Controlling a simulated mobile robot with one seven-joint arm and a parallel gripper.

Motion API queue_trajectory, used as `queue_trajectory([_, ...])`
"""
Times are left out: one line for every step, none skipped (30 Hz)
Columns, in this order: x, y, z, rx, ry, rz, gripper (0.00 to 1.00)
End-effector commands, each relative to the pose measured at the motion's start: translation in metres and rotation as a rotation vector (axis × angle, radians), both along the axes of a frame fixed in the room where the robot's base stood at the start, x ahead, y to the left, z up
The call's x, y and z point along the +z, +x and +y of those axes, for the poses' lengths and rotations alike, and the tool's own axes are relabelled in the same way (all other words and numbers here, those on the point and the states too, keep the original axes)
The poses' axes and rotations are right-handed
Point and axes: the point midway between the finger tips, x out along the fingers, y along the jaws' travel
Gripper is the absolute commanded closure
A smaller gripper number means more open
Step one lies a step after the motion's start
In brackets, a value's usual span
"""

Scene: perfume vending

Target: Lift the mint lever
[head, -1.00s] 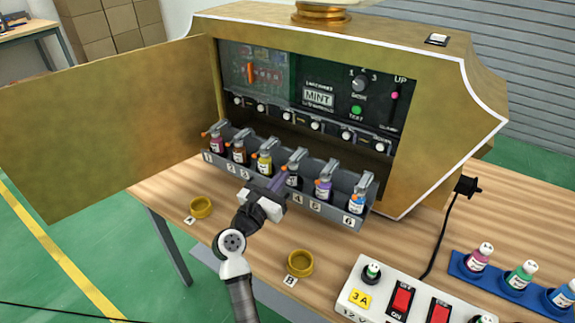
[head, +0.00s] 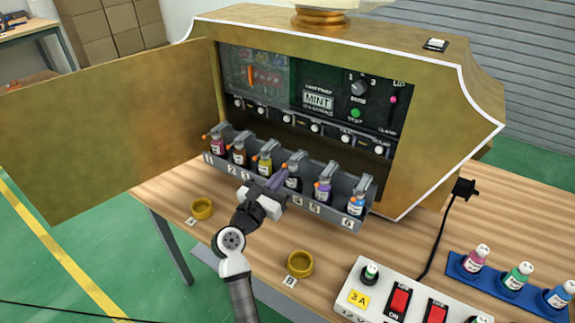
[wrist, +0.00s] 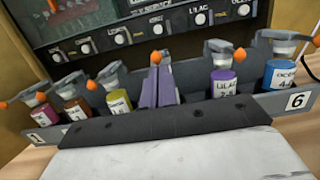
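The mint lever, with its orange tip (wrist: 155,57), is on the dispenser at slot 4, and in the head view its tip (head: 284,167) shows just above my fingertips. The slot 4 bottle (head: 293,181) stands behind my gripper and is mostly hidden in the wrist view. My gripper (head: 279,180) reaches in at the rack's front. In the wrist view its purple fingers (wrist: 158,84) are close together, with the tips just below the orange tip. They look shut with nothing between them. I cannot tell whether they touch the lever.
The grey rack (head: 335,211) holds bottles with similar levers on both sides, including the lilac bottle (wrist: 223,83) close to the right. The open machine door (head: 110,125) stands at left. Gold rings (head: 202,208) and a power strip (head: 400,292) are on the table.

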Motion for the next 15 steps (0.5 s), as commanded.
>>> queue_trajectory([-0.001, 0.0, 0.0, 0.0, 0.0, 0.0, 1.0])
queue_trajectory([-0.001, 0.0, 0.0, 0.0, 0.0, 0.0, 1.0])
queue_trajectory([-0.001, 0.0, 0.0, 0.0, 0.0, 0.0, 1.0])
queue_trajectory([-0.001, 0.0, 0.0, 0.0, 0.0, 0.0, 1.0])
queue_trajectory([-0.001, 0.0, 0.0, 0.0, 0.0, 0.0, 1.0])
queue_trajectory([0.0, 0.0, 0.0, 0.0, 0.0, 0.0, 1.0])
queue_trajectory([0.0, 0.0, 0.0, 0.0, 0.0, 0.0, 1.0])
queue_trajectory([0.001, 0.0, 0.0, 0.0, 0.0, 0.0, 1.0])
queue_trajectory([0.003, 0.0, 0.0, 0.0, 0.0, 0.0, 1.0])
queue_trajectory([0.005, 0.0, 0.0, 0.0, 0.0, 0.0, 1.0])
queue_trajectory([0.006, 0.0, 0.0, 0.0, 0.0, 0.0, 1.0])
queue_trajectory([0.009, 0.0, 0.0, 0.0, 0.0, 0.0, 1.0])
queue_trajectory([0.011, 0.0, 0.0, 0.0, 0.0, 0.0, 1.0])
queue_trajectory([0.012, 0.0, 0.0, 0.0, 0.0, 0.0, 1.0])
queue_trajectory([0.015, 0.0, 0.0, 0.0, 0.0, 0.0, 1.0])
